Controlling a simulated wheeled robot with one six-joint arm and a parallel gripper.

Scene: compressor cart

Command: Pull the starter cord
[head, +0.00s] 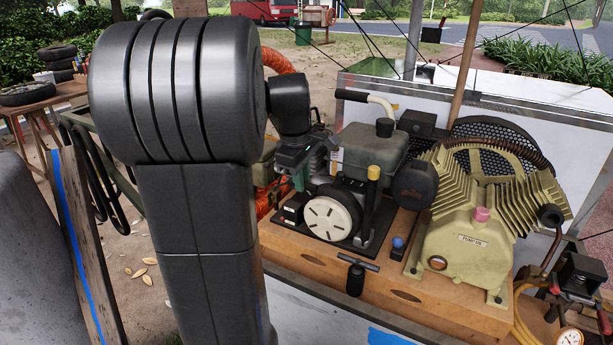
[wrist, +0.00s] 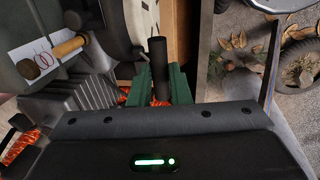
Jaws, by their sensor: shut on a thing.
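The engine (head: 372,150) sits on the wooden deck of the cart, with a round cream-white starter cover (head: 327,217) facing me. My gripper (head: 299,180) is at the left side of the engine, just above and left of the cover. In the wrist view, its green fingers (wrist: 161,85) are shut on a black cylindrical grip (wrist: 158,58), which looks like the starter handle. The pale cover (wrist: 126,18) shows beside it. The handle is hidden in the head view, and I cannot make out any cord.
A tan pump (head: 470,240) with cooling fins stands right of the engine. A black T-shaped handle (head: 356,272) is at the front of the wooden deck (head: 420,300). A wooden board with blue tape (head: 80,240) stands at the left. An orange hose (head: 264,180) runs behind my gripper.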

